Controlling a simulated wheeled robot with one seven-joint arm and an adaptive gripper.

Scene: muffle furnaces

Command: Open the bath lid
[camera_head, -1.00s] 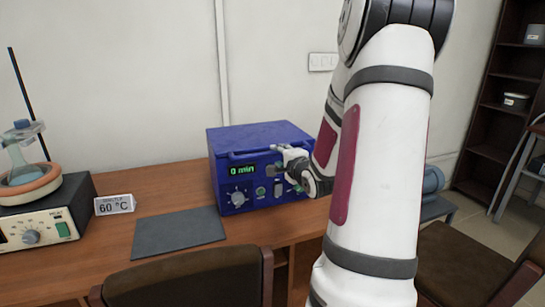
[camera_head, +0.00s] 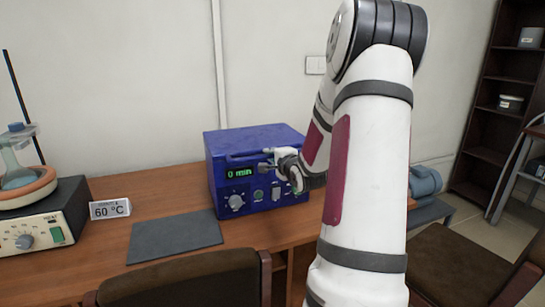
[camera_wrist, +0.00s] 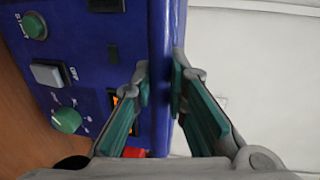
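The bath is a blue box (camera_head: 258,143) on the wooden table, with its lid (camera_head: 240,139) down. A blue bar-like handle (camera_head: 240,157) runs along the upper front, above the lit "0 min" display. My gripper (camera_head: 266,160) is at the right part of this handle, in front of the box. In the wrist view, my two fingers (camera_wrist: 160,85) lie on either side of a blue bar (camera_wrist: 160,40), close to it. They look parted, with no firm grip visible. My arm hides the right side of the box.
Knobs and buttons (camera_head: 258,195) lie just below the handle. A dark mat (camera_head: 175,236) lies in front of the bath. A "60 °C" sign (camera_head: 110,209) and a heater with a flask (camera_head: 35,225) stand to the left. Chairs (camera_head: 190,278) stand at the table's front. The wall is behind.

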